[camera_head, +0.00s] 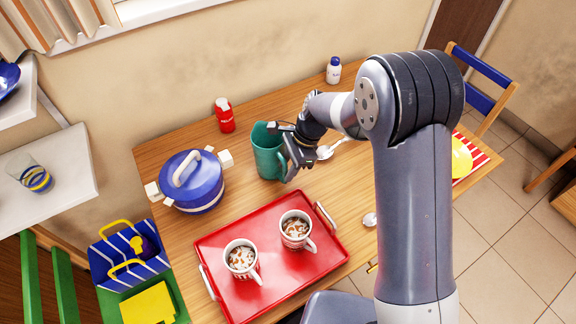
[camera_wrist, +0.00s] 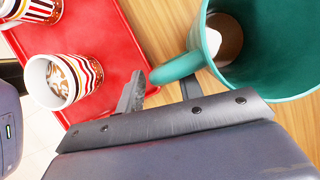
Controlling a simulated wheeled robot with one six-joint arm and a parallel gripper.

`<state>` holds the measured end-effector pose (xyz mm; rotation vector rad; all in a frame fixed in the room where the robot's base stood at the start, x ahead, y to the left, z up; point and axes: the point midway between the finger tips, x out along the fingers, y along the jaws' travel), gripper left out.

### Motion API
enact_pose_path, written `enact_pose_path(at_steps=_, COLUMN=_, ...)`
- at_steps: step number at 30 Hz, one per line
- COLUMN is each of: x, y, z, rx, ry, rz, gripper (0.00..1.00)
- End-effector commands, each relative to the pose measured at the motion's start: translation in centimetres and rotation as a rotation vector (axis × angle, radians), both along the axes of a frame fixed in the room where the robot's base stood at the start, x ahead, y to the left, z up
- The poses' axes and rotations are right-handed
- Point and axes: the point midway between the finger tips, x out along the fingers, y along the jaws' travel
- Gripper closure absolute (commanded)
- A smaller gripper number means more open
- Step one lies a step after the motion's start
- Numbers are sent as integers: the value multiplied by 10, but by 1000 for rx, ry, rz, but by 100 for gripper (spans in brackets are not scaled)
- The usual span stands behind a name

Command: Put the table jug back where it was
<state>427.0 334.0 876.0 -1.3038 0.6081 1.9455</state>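The teal table jug (camera_head: 268,152) stands upright on the wooden table, near its back edge and right of the blue pot. In the wrist view the jug (camera_wrist: 280,75) is seen from above at the upper right, with something whitish and brown inside. Its handle (camera_wrist: 180,67) points toward my gripper. My gripper (camera_head: 290,150) is at the jug's right side, by the handle; in the wrist view my gripper (camera_wrist: 160,92) has its fingers apart, close to the handle. I cannot tell whether a finger touches it.
A red tray (camera_head: 268,285) with two patterned mugs lies in front of the jug. A blue lidded pot (camera_head: 195,182) stands to the left. A red bottle (camera_head: 224,115) and a white bottle (camera_head: 333,71) stand at the back. A spoon (camera_head: 330,150) lies to the right.

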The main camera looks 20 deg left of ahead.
Motion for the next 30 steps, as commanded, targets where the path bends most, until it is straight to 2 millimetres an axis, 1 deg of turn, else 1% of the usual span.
enact_pose_path(at_steps=7, x=0, y=0, z=1, rx=0, ry=0, rz=0, gripper=64)
enact_pose_path(at_steps=11, x=1, y=-1, z=10, rx=1, ry=-1, rz=0, gripper=64)
enact_pose_path(at_steps=14, x=5, y=-5, z=22, rx=1, ry=-1, rz=-2, gripper=64)
enact_pose_path(at_steps=24, x=19, y=-22, z=78, rx=1, ry=-1, rz=-2, gripper=64)
enact_pose_path(at_steps=30, x=26, y=-30, z=103, rx=1, ry=-1, rz=0, gripper=64)
